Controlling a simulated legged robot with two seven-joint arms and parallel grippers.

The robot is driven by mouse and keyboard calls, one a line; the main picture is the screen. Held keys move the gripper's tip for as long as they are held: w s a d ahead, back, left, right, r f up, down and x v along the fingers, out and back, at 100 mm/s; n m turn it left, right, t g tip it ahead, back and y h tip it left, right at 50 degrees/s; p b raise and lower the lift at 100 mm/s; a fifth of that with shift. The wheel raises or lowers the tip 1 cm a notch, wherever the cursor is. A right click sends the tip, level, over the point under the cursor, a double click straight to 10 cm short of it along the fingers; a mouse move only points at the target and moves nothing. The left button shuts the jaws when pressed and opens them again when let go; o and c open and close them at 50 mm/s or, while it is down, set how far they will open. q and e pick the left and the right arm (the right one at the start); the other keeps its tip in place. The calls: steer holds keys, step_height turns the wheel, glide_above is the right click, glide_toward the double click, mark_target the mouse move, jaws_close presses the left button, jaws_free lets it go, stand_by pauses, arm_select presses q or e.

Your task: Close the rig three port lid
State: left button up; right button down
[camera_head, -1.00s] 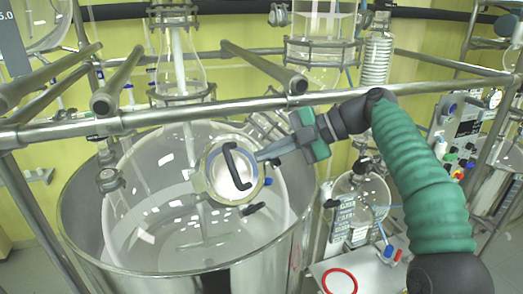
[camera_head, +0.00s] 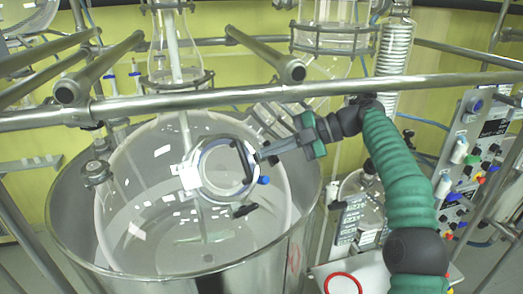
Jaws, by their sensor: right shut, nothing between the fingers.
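The port lid (camera_head: 222,170) is a round, metal-rimmed disc at the top of the large glass vessel (camera_head: 150,215). Its black handle (camera_head: 244,162) shows at the right side of the ring. I cannot tell whether the lid lies flush on the port. My right gripper (camera_head: 262,154) is shut and empty, its fingertips pointing left, right beside the handle. I cannot tell whether they touch it. A blue knob (camera_head: 264,180) and a black clamp lever (camera_head: 244,211) sit at the ring's lower right. My left gripper is not in view.
A horizontal steel bar (camera_head: 200,103) crosses above the vessel, in front of other glassware. A steel outer tank (camera_head: 75,240) surrounds the vessel. A control panel (camera_head: 490,130) and a small flask (camera_head: 360,195) stand at the right.

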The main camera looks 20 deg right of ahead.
steer(key=shift+w+d+f, duration=0.1)
steer(key=shift+w+f, duration=0.05)
stand_by(0.3)
steer(key=shift+d, duration=0.1)
